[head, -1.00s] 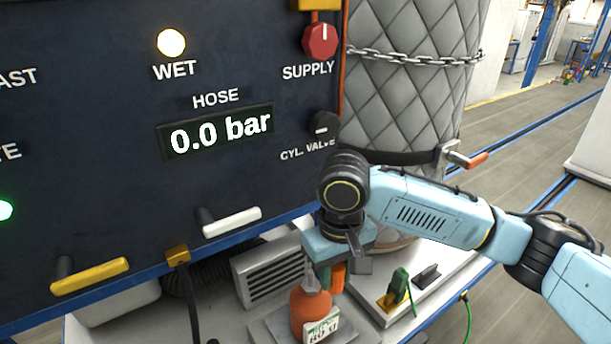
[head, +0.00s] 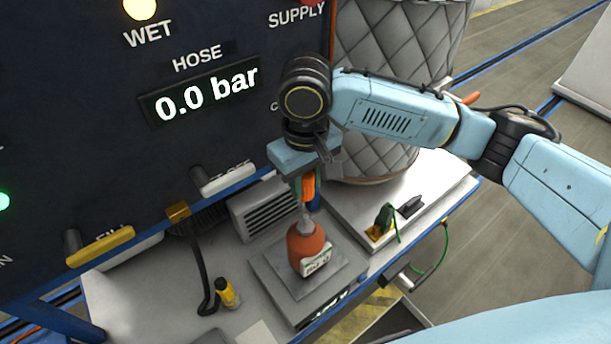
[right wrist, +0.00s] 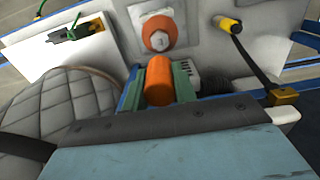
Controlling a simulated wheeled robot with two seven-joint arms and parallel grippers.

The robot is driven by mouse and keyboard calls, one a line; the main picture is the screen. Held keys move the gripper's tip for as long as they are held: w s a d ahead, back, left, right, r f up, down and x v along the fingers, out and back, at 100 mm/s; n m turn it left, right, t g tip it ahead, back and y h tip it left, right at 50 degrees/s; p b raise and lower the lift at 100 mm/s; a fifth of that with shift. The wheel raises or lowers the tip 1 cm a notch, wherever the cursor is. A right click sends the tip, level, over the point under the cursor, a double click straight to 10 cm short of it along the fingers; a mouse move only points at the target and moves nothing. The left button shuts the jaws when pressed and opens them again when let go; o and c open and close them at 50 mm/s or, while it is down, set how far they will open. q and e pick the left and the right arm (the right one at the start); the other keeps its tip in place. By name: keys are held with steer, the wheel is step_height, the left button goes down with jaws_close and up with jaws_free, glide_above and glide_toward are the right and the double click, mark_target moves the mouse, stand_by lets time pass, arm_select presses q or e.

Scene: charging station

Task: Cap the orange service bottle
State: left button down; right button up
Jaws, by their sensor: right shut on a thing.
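The orange service bottle (head: 308,248) stands upright on a grey square plate, with a pale neck and a white label. My right gripper (head: 307,188) is above it, pointing down, shut on an orange cylindrical cap (head: 309,183). In the right wrist view the cap (right wrist: 159,80) sits between green finger pads, and the bottle (right wrist: 159,34) shows beyond it, apart in the picture. The height gap between cap and bottle neck is hard to judge. My left gripper is not in view.
The grey plate (head: 270,268) lies on a bench below the dark control panel (head: 90,130). A yellow-and-black item (head: 228,294) and a black hose are left of the bottle. A vented grey box (head: 262,208) is behind. A green clip (head: 384,219) lies to the right.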

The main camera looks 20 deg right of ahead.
steer(key=shift+r+p, duration=0.2)
steer(key=shift+p, duration=0.2)
steer(key=shift+f, duration=0.3)
arm_select(q)
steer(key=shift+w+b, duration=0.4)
steer(key=shift+b, duration=0.3)
arm_select(e)
glide_above(306, 216)
steer(key=shift+f, duration=2.75)
arm_select(q)
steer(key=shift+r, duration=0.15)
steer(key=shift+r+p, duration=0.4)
steer(key=shift+p, duration=0.2)
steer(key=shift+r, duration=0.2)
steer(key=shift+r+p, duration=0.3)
steer(key=shift+p, duration=0.2)
